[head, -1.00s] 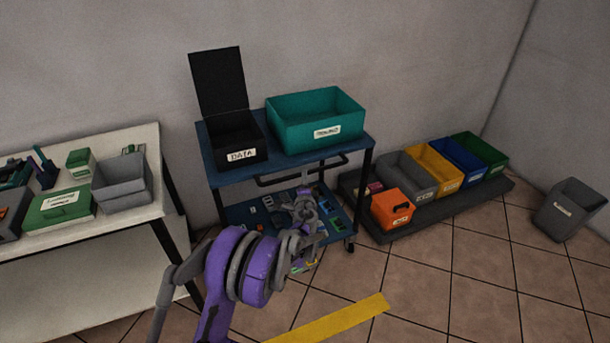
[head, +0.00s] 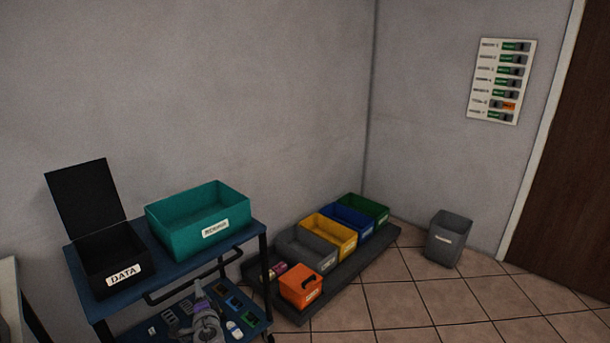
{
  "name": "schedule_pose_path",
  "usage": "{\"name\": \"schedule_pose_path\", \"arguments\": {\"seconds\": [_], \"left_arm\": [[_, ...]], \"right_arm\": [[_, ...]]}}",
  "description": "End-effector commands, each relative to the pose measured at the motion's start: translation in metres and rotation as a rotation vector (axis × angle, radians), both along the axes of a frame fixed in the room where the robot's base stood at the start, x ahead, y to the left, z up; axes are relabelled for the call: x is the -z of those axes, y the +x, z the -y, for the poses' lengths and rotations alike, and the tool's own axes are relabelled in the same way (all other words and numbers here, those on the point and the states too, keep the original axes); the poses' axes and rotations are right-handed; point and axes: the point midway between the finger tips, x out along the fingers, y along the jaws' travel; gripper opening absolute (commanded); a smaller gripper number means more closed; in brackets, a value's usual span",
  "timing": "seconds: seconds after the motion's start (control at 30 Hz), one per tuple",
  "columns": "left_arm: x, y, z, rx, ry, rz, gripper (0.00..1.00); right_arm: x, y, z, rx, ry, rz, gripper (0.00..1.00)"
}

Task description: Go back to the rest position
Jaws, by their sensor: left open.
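My left gripper (head: 205,316) shows at the bottom of the head view, in front of the lower shelf of the blue cart (head: 255,238). It looks open and I see nothing held in it. Most of my left arm is below the picture. My right gripper is out of view. On the cart's top stand a black box labelled DATA (head: 112,262) with its lid up and a teal bin (head: 200,222).
A dark low platform (head: 345,284) holds grey, yellow, blue and green bins and an orange box (head: 301,288). A grey waste bin (head: 449,240) stands on the tiled floor near a brown door (head: 565,160). A wall chart (head: 502,82) hangs at right. The floor at lower right is clear.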

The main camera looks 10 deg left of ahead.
Motion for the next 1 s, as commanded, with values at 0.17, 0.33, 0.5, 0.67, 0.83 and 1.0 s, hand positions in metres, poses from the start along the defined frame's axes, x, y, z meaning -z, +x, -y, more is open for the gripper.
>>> {"name": "schedule_pose_path", "arguments": {"seconds": [0.17,0.33,0.5,0.67,0.83,1.0], "left_arm": [[-0.063,-0.044,0.014,-0.095,-0.183,0.013,0.52],[-0.104,-0.102,0.033,-0.199,-0.397,-0.003,0.52],[-0.127,-0.168,0.060,-0.290,-0.612,-0.051,0.52],[-0.136,-0.236,0.094,-0.362,-0.818,-0.124,0.52],[-0.136,-0.309,0.139,-0.421,-1.039,-0.229,0.52],[-0.131,-0.363,0.177,-0.449,-1.208,-0.329,0.52]], "right_arm": [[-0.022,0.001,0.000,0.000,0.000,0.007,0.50],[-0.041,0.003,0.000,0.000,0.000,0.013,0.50],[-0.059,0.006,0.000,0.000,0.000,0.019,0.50],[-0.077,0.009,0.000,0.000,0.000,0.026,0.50],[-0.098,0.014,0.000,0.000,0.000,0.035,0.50],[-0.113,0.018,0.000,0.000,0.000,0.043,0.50]]}}
